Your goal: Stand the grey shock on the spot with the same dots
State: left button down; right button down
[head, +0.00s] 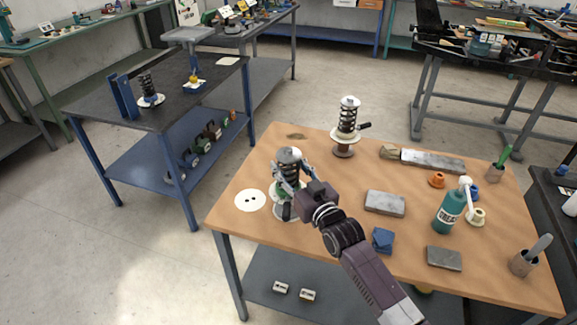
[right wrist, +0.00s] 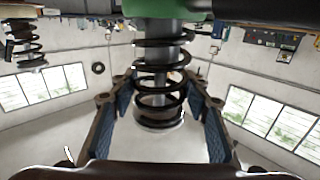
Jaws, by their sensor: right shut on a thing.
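The grey shock (head: 289,155) has a grey top and a dark spring. It is upright at the left part of the wooden table, and my right gripper (head: 296,177) is shut around it. In the right wrist view its black coil (right wrist: 160,75) is between the two blue-padded fingers (right wrist: 165,115), below a green part. A white round spot with two black dots (head: 250,200) lies just left of it, uncovered. A pale round piece shows under the shock; I cannot tell whether the shock touches it or the table. My left gripper is not in view.
A white-topped shock (head: 348,116) stands behind on the wooden table (head: 330,240). Another shock (head: 147,87) stands on the dark bench (head: 200,90). Grey blocks (head: 385,203), a blue piece (head: 382,240) and a green bottle (head: 449,212) lie to the right. The table's left edge is near the spot.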

jog(key=shift+r, duration=0.2)
jog(key=c, duration=1.5)
grip_release()
jog(key=shift+f, duration=0.35)
jog(key=o, duration=0.4)
jog(key=shift+s, duration=0.1)
jog(key=shift+r, duration=0.1)
jog(key=shift+r, duration=0.15)
jog(key=b+v, duration=0.1)
jog(key=v, duration=1.1)
